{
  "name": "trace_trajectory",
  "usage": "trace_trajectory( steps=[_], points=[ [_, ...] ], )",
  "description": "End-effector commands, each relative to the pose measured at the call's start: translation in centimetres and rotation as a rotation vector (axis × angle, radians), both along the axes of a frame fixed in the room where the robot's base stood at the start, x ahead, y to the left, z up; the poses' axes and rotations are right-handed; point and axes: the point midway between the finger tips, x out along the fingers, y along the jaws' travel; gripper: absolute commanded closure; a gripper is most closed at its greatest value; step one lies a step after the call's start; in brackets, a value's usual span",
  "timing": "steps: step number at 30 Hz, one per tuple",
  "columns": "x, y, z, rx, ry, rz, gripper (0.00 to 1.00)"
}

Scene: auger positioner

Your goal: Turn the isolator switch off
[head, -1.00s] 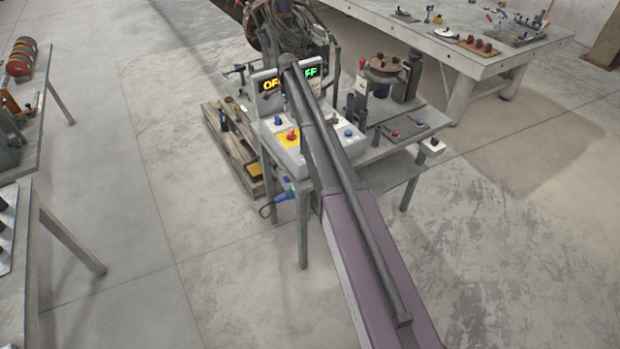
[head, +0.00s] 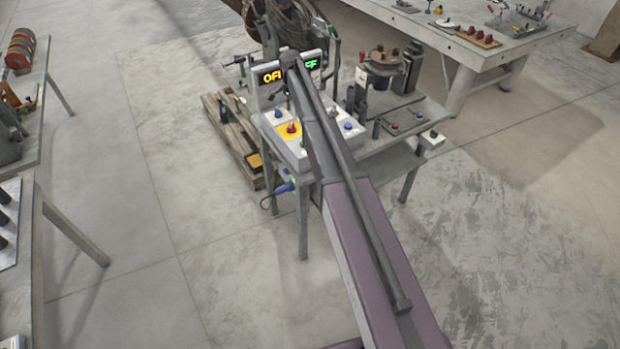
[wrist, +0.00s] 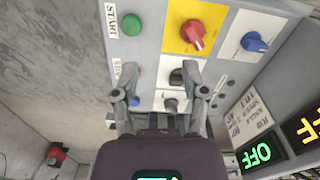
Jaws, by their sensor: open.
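A red knob (wrist: 192,34) on a yellow plate, which looks like the isolator switch, is at the top centre of the wrist view. The head view shows it (head: 291,128) on the light grey control box (head: 311,151). Its pointer looks tilted in the wrist view. My gripper (wrist: 160,72) is open, with its fingers apart over the panel, below the red knob in the picture and not touching it. Black knobs (wrist: 177,76) show between the fingers. In the head view my arm hides part of the box, and the gripper is hard to make out.
A blue knob (wrist: 254,42) sits right of the red one, and a green START button (wrist: 131,24) left of it. A green OFF display (wrist: 255,158) and an orange display (wrist: 305,130) stand at the lower right. A table with a turntable device (head: 383,62) adjoins the box.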

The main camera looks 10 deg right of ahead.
Motion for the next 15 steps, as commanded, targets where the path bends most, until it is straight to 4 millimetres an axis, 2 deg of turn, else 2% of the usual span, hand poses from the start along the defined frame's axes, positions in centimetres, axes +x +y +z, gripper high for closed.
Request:
trace_trajectory(
  steps=[1, 15],
  points=[
    [-1.1, 0.0, -0.4, 0.0, 0.0, 0.017, 0.43],
    [-7.4, 0.1, -2.2, 0.0, 0.0, 0.193, 0.43]
  ],
)
